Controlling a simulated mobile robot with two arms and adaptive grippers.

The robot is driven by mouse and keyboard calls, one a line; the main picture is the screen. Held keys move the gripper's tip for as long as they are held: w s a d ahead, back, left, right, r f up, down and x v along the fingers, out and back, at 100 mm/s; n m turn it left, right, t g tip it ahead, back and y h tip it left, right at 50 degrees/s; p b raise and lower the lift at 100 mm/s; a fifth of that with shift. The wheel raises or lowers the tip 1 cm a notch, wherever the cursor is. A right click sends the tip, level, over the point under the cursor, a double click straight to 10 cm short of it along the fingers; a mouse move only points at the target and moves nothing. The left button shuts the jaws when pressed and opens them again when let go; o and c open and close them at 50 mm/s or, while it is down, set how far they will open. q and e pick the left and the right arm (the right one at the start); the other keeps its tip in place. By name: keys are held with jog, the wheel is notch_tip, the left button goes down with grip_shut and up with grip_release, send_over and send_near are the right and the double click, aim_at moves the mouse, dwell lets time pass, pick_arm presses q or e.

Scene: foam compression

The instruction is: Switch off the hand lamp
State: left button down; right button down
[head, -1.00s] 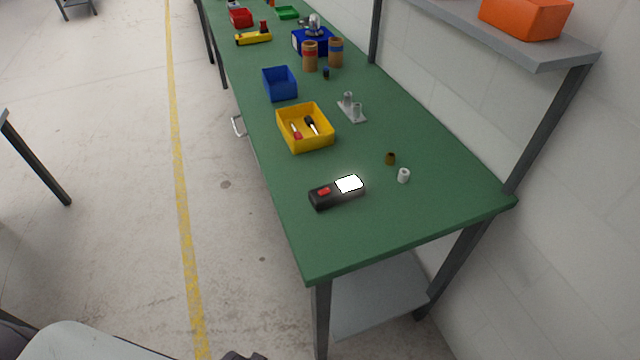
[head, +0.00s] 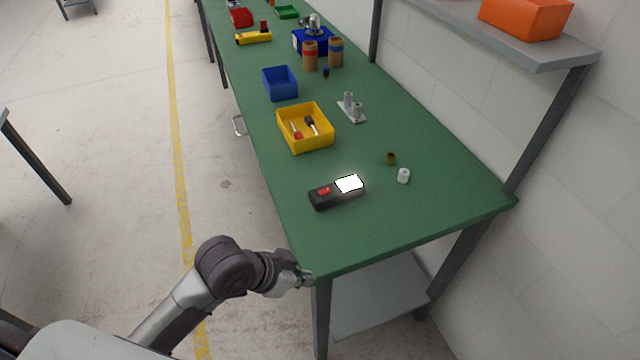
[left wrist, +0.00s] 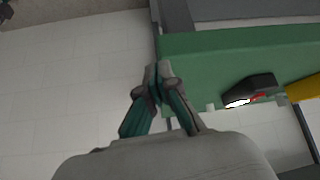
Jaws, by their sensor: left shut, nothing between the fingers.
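The hand lamp (head: 336,191) lies on the green workbench near its front end. It has a black body, a red switch (head: 324,191) and a bright white lit panel (head: 349,184). It also shows in the left wrist view (left wrist: 250,90), at the right, with its panel glowing. My left gripper (head: 304,279) is at the bench's near left corner, apart from the lamp and to its lower left. In the left wrist view its fingers (left wrist: 158,72) are together and empty. My right gripper is not in view.
A yellow bin (head: 306,128) with screwdrivers stands behind the lamp. A white cylinder (head: 403,176) and a brown one (head: 390,159) stand right of it. A blue bin (head: 280,84) is farther back. The bench (head: 350,235) is clear in front of the lamp.

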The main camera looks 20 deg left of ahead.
pick_arm(q)
jog(key=w+r+m, duration=0.1)
jog(key=w, duration=0.1)
jog(key=w+r+h, duration=0.1)
jog(key=w+r, duration=0.1)
jog(key=w, duration=0.1)
jog(key=w+a+r+m+h, duration=0.1)
jog(key=w, duration=0.1)
jog(key=shift+w+r+m, duration=0.3)
jog(key=shift+w, duration=0.1)
jog(key=w+a+r+t, duration=0.1)
jog(key=w+a+r, duration=0.6)
jog(key=w+r, duration=0.1)
jog(key=shift+w+a+r+n+h, duration=0.35)
jog(key=shift+a+r+n+h, duration=0.05)
jog(key=shift+r, duration=0.15)
jog(key=p, duration=0.3)
send_over(320, 193)
jog(key=f, duration=0.5)
jog(key=shift+s+a+f, duration=0.15)
jog(key=shift+a+f, duration=0.05)
jog(key=shift+f, duration=0.1)
jog(key=f, duration=0.1)
jog(key=f+p, duration=0.1)
jog(key=f, duration=0.1)
jog(key=shift+d+f, duration=0.2)
jog(key=shift+f, duration=0.55)
jog(key=shift+w, duration=0.2)
jog(key=shift+f, duration=0.1)
